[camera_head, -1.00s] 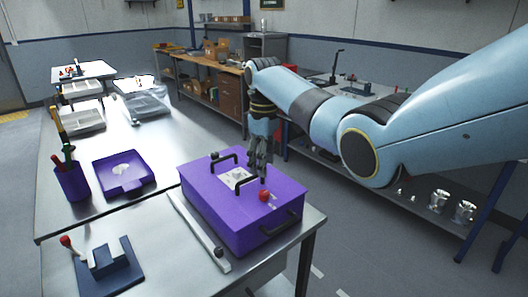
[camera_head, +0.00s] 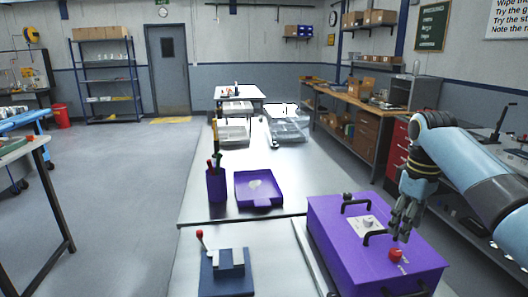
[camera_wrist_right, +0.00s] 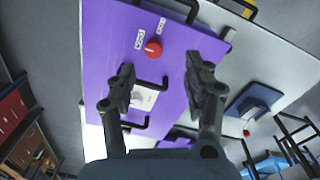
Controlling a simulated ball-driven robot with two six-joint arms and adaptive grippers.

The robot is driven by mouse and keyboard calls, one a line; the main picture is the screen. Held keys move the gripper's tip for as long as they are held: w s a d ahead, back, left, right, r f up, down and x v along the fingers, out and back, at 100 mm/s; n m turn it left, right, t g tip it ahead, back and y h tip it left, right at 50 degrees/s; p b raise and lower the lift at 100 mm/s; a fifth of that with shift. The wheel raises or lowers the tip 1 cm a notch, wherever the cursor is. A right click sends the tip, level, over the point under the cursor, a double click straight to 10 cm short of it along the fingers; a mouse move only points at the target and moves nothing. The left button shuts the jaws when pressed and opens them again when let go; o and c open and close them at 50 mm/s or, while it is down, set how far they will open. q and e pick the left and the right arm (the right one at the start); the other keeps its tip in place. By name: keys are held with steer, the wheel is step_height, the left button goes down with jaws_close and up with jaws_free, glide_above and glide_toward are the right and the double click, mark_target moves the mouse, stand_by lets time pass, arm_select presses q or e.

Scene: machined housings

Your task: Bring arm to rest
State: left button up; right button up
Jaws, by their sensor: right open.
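My right gripper (camera_head: 405,216) hangs above the right part of the purple box (camera_head: 345,241), on the near table. In the right wrist view the right gripper (camera_wrist_right: 158,92) has its two fingers apart, with nothing between them but the view of the box top (camera_wrist_right: 110,50) below. The box carries black handles (camera_head: 356,203) and a red knob (camera_head: 396,254), also seen in the right wrist view (camera_wrist_right: 153,48). Whether a fingertip touches the box cannot be told from the head view. My left gripper is in neither view.
A blue fixture with a red-tipped lever (camera_head: 226,270) stands left of the box. Behind it are a purple pen cup (camera_head: 216,186) and a purple tray (camera_head: 258,201). Clear bins (camera_head: 287,126) stand at the far end. A workbench (camera_head: 352,110) runs along the right.

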steer(key=s+a+f+m+t, duration=0.15)
steer(key=s+f, duration=0.25)
steer(key=s, duration=0.5)
steer(key=s+a+f+m, duration=0.1)
steer(key=s+a+f, duration=0.2)
steer(key=s, duration=0.5)
steer(key=s+a+r+m+t, duration=0.1)
steer(key=s+a+r, duration=0.15)
steer(key=s, duration=0.55)
steer(key=s+a+r+m+t, duration=0.1)
steer(key=s+r, duration=0.3)
steer(key=s, duration=0.4)
step_height(320, 180, down, 40)
steer(key=s+d+r+g+b, duration=0.1)
steer(key=s+d+g+b, duration=0.15)
steer(key=b, duration=0.95)
steer(key=s+f+b, duration=0.4)
steer(key=s+f, duration=0.5)
steer(key=f, duration=0.3)
steer(key=s+f+b, duration=0.4)
steer(key=s+f, duration=0.5)
steer(key=f, duration=0.3)
steer(key=shift+s+d+f+h, duration=0.15)
steer(key=shift+d+f+h, duration=0.15)
steer(key=shift+d, duration=0.15)
steer(key=shift+b, duration=0.3)
